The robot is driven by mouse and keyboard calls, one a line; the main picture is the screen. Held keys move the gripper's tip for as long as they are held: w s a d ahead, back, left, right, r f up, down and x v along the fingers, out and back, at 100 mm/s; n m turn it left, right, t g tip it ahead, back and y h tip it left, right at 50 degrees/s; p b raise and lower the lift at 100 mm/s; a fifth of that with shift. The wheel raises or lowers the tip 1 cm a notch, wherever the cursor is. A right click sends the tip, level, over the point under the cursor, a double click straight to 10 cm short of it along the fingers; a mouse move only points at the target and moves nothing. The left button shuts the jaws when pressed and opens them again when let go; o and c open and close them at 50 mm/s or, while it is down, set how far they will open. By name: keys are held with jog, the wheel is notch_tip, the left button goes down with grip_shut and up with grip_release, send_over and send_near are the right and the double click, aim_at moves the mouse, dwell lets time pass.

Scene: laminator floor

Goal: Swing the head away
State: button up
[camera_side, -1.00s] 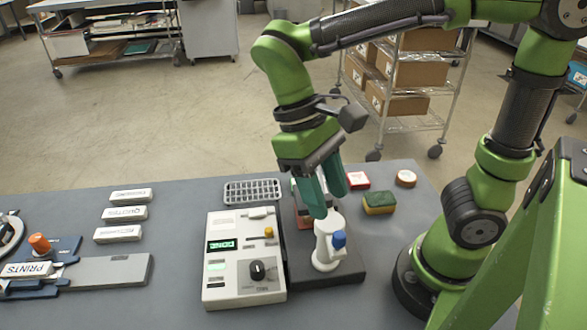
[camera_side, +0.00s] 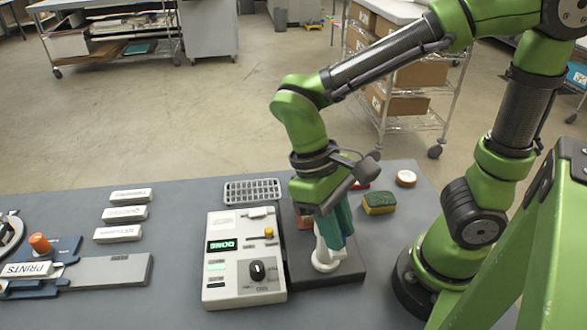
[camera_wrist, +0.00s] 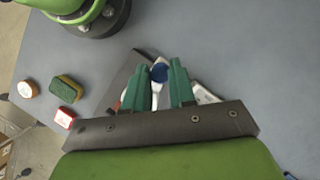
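The white head with a blue knob stands on a dark base plate (camera_side: 345,276) to the right of the control box (camera_side: 245,290). In the side view only its white lower part (camera_side: 323,258) shows clearly; my fingers hide the knob. The blue knob (camera_wrist: 159,72) shows in the wrist view between my two green fingertips. My gripper (camera_side: 336,238) is low over the head, fingers pointing down. In the wrist view my gripper (camera_wrist: 160,75) has its fingers apart on either side of the head, and I see no clear grip on it.
The control box's display (camera_side: 220,245) reads DONE. A wire rack (camera_side: 252,191) lies behind the box. A green-yellow sponge (camera_side: 379,203) and a round tape-like item (camera_side: 406,178) lie right of my gripper. White labelled blocks (camera_side: 125,213) lie left, with clear table between.

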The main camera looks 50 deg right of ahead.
grip_shut()
jog(key=shift+w+m, duration=0.1)
jog(key=shift+m, duration=0.2)
jog(key=m, duration=0.1)
jog(key=w+a+m+y, duration=0.1)
jog(key=m, duration=0.1)
jog(key=shift+w+y, duration=0.2)
jog(key=shift+y, duration=0.1)
jog(key=shift+w+d+r+m+t+y, duration=0.1)
jog(key=shift+w+m+t+y, duration=0.55)
jog(key=shift+m, duration=1.25)
jog(key=shift+w+d+f+m+t+y, duration=0.15)
jog(key=shift+w+m+t, duration=0.6)
jog(key=shift+m, duration=1.15)
jog(key=shift+w+d+r+m+t+y, duration=0.15)
jog(key=shift+w+m+t+y, duration=0.25)
jog(key=shift+w+m, duration=1.05)
jog(key=shift+s+m, duration=0.4)
jog(key=shift+m, duration=0.15)
